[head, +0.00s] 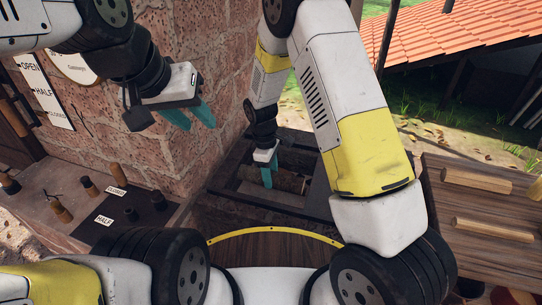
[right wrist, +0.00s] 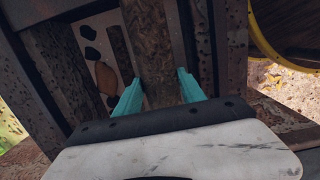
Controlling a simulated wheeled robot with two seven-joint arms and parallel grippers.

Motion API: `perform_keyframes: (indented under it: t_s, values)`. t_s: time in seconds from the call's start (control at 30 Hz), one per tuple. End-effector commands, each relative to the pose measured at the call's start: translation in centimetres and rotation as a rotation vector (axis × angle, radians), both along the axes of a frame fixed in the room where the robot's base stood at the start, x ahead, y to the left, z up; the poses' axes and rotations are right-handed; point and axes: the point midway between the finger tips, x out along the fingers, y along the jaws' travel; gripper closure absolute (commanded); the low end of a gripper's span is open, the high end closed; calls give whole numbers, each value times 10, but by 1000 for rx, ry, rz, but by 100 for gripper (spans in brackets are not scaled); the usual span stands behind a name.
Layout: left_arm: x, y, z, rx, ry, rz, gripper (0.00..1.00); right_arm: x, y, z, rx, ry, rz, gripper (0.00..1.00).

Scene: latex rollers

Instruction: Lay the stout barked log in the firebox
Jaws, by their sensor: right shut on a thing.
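The stout barked log (right wrist: 148,45) is brown and rough, between the teal fingers of my right gripper (right wrist: 160,92) in the right wrist view. My right gripper (head: 267,172) is shut on it and points down inside a dark-framed open structure (head: 232,186). In the head view the log is mostly hidden by the gripper and frame. I cannot tell whether the log touches anything below, nor surely which part is the firebox. My left gripper (head: 190,114) is open and empty, its teal fingers apart, near the brick wall.
A table (head: 85,208) at left holds several small bottles or pegs and cards reading CLOSED and HALF. A brick wall (head: 200,60) stands behind. A round wooden top with a yellow rim (head: 275,232) is near me.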

Motion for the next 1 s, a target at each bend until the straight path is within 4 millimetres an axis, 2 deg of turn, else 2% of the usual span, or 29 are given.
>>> perform_keyframes:
  t_s: [0.13,0.17,0.27,0.63,1.0]
  values:
    - [0,0,0,0,0,0,64,0,0,0,0,0,0,100]
    - [0,0,0,0,0,0,64,0,0,0,0,0,0,47]
    - [0,0,0,0,0,0,64,0,0,0,0,0,-1,27]
    - [0,0,0,0,0,0,64,0,1,4,1,0,-1,27]
    - [0,0,0,0,0,0,64,3,8,62,2,-3,0,27]
